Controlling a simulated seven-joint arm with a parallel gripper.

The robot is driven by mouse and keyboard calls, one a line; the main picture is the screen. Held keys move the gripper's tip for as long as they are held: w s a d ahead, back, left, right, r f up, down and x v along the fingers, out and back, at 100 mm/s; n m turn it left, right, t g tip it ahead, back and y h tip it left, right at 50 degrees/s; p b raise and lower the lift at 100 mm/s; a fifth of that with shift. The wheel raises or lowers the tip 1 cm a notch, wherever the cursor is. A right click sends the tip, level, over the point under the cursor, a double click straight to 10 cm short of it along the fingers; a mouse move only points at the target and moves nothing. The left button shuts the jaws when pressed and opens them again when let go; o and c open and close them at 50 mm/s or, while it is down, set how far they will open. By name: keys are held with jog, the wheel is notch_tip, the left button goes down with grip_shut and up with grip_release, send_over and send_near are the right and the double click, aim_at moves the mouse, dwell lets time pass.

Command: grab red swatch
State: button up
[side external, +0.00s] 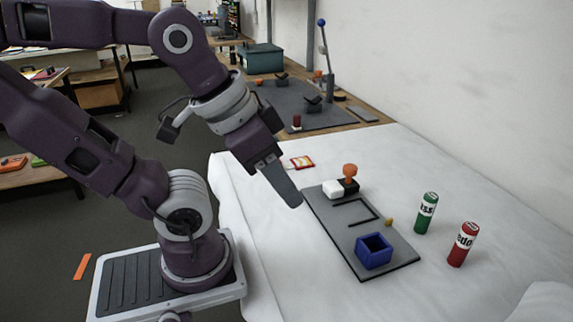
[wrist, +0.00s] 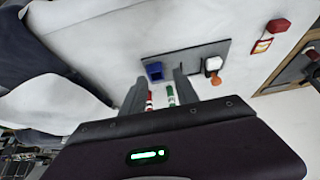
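A small flat card with red, white and yellow parts, likely the red swatch (side external: 302,162), lies on the white table just beyond my gripper in the side external view. It also shows at the upper right of the wrist view (wrist: 262,46), well to the right of my fingers. My gripper (side external: 296,203) hangs above the table beside the grey board, tilted downward. In the wrist view my gripper (wrist: 159,78) has its two fingers spread apart, with nothing held between them.
A red object (wrist: 277,26) sits near the card.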

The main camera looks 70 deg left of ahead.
aim_at(291, 161)
jog(key=o, duration=0.4)
jog(key=shift+c, duration=0.2)
jog(key=a+f+m+g+y, duration=0.3)
jog(key=a+f+g+y, duration=0.1)
jog(key=a, duration=0.5)
jog(key=a+f+m+g+y, duration=0.3)
jog(key=a+f+g+y, duration=0.15)
jog(key=a, duration=0.35)
jog(key=w+a+f+m+t+y, duration=0.1)
jog(key=w+a+f+m, duration=0.1)
jog(key=w+a+m, duration=0.1)
jog(key=w+a+f+m+t+y, duration=0.1)
jog(key=w+a+f+m+y, duration=0.1)
jog(key=a+m, duration=0.3)
jog(key=w+a+f+m+t+y, duration=0.1)
jog(key=w+a+f+m+y, duration=0.1)
jog(key=w+a+f+m, duration=0.1)
jog(key=shift+w+a+f+m, duration=0.4)
jog(key=shift+w+f, duration=0.15)
jog(key=shift+f, duration=0.05)
jog(key=x, duration=0.4)
jog(key=w+x, duration=0.1)
jog(key=x, duration=0.2)
jog(key=shift+w+a+r, duration=0.1)
jog(key=shift+a, duration=0.05)
